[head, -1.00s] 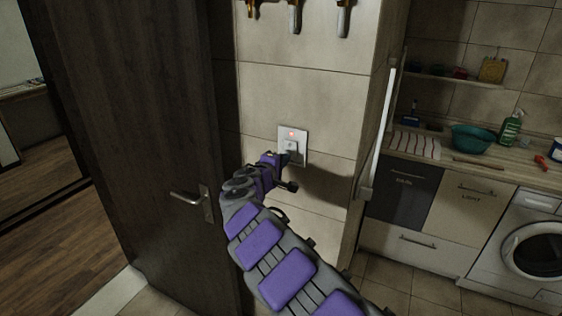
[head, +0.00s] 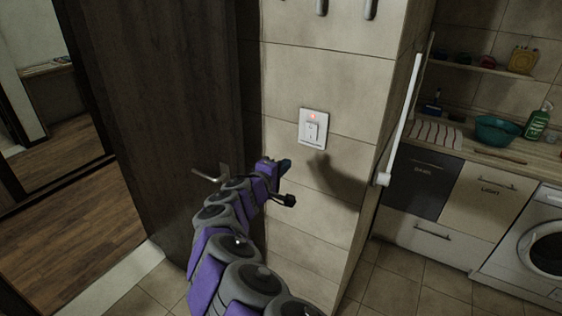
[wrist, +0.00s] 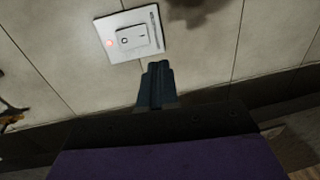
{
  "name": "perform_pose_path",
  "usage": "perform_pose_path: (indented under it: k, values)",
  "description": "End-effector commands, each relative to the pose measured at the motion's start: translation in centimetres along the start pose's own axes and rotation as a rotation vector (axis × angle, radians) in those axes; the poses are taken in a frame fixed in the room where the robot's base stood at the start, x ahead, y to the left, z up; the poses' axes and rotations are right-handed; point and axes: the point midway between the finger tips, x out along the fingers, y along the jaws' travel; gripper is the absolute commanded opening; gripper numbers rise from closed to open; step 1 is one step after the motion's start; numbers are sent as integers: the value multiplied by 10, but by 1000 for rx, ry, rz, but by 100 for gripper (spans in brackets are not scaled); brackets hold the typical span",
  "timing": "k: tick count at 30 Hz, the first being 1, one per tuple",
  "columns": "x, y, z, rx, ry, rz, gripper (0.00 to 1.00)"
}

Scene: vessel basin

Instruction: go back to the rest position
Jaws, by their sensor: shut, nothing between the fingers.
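My gripper (head: 284,163) is at the end of my purple and grey arm, in front of the tiled wall. It is shut and empty; its closed fingers also show in the wrist view (wrist: 155,82). A white wall switch (head: 312,128) with a lit red light is on the tiles above and to the right of the gripper. The switch also shows at the top of the wrist view (wrist: 130,35). The gripper is apart from the switch.
A dark door (head: 165,110) with a metal handle (head: 211,176) stands left of my arm. A white vertical bar (head: 402,120) runs along the wall's corner at right. Beyond are a counter with a teal bowl (head: 497,131), drawers and a washing machine (head: 530,245). Tiled floor (head: 385,285) is free at lower right.

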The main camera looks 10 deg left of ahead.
Motion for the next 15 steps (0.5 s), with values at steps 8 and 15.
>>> perform_pose_path:
  k: [8, 15]
  values:
    - [0, 0, -1, -2, -2, 1, 0]
    - [14, 27, 48, 35, -122, 3, 0]
